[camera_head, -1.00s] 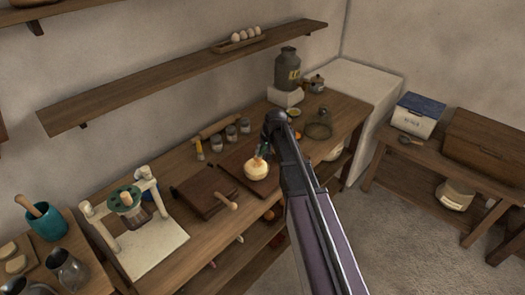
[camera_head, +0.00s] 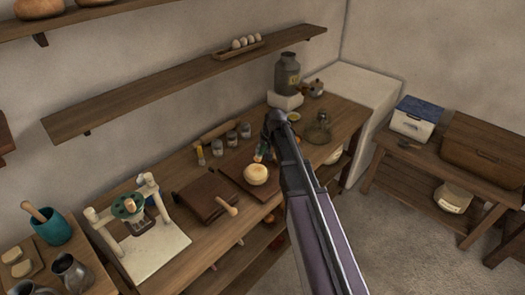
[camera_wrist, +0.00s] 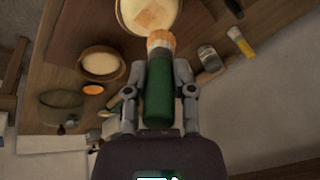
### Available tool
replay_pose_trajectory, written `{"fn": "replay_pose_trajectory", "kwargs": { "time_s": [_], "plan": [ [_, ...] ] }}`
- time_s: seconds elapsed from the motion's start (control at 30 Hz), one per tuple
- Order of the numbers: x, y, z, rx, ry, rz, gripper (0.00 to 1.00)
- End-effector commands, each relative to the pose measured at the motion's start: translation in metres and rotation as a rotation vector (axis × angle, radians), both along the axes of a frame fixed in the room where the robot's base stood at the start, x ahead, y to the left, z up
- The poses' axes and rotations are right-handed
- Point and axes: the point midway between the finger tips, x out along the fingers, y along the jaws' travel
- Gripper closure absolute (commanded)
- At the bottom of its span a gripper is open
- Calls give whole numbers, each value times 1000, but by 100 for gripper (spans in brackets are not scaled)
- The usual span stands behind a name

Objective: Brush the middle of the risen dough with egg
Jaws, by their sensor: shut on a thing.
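The round pale dough (camera_head: 256,175) sits on a dark wooden board (camera_head: 233,172) on the counter. In the wrist view the dough (camera_wrist: 138,12) is cut off at the top edge, and an orange-tan patch shows on its top. My gripper (camera_wrist: 159,85) is shut on a brush with a green handle (camera_wrist: 162,98) and orange bristles (camera_wrist: 160,40). The bristles overlap the dough's near edge in that view; I cannot tell whether they touch it. In the head view my gripper (camera_head: 265,150) is just behind the dough, largely hidden by my arm.
A brown folded board-like item (camera_head: 206,200) and a white stand (camera_head: 150,250) are left of the dough. Small jars (camera_head: 230,138) stand behind. A glass vessel (camera_head: 318,133) and a bowl (camera_wrist: 101,64) are on the other side. A shelf (camera_head: 200,80) runs above.

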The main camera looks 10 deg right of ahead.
Motion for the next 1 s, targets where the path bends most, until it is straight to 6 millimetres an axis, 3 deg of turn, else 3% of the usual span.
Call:
{"fn": "replay_pose_trajectory", "kwargs": {
  "time_s": [0.23, 1.0],
  "plan": [
    [0, 0, 19, 0, 0, 0, 100],
    [0, 0, 19, 0, 0, 0, 100]
  ]
}}
